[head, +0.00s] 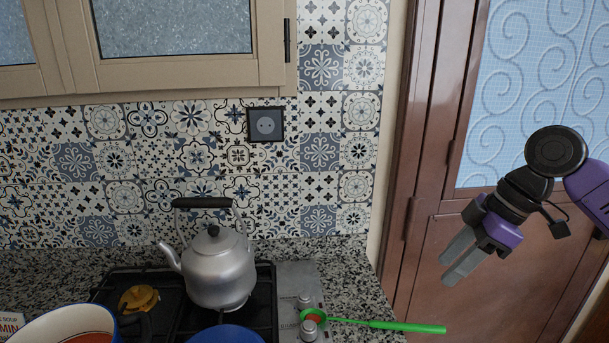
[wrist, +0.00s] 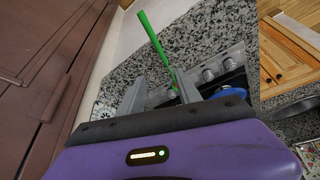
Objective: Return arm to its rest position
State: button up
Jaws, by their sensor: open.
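My gripper (head: 461,275) is at the right in the head view, in front of the brown door and apart from the counter. Its two grey fingers are spread and nothing is between them. In the wrist view the fingers (wrist: 160,95) also stand apart, with the granite counter beyond them. My purple and black arm enters from the right edge of the head view.
A silver kettle (head: 215,268) stands on the black stove (head: 165,310). A green ladle (head: 385,325) lies at the counter's right end, its handle toward the door (head: 480,265). A pot (head: 62,325) sits at lower left. Cabinets (head: 170,70) hang above.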

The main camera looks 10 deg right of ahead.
jog(key=w+a+r+m+t+y, duration=0.2)
jog(key=w+a+r+m+t, duration=0.55)
jog(key=w+r+t, duration=0.4)
jog(key=s+a+f+m+h, duration=0.1)
jog(key=s+f+h, duration=0.1)
jog(key=s+f, duration=0.7)
jog(key=s+a+f+m+h, duration=0.2)
jog(key=s+f, duration=0.7)
jog(key=s, duration=1.6)
jog(key=s+a+f+m+t+h, duration=0.1)
jog(key=s+f+m+h, duration=0.1)
jog(key=s+f, duration=0.7)
jog(key=s, duration=0.8)
jog(key=shift+s+a+f+h, duration=0.3)
jog(key=shift+s, duration=0.05)
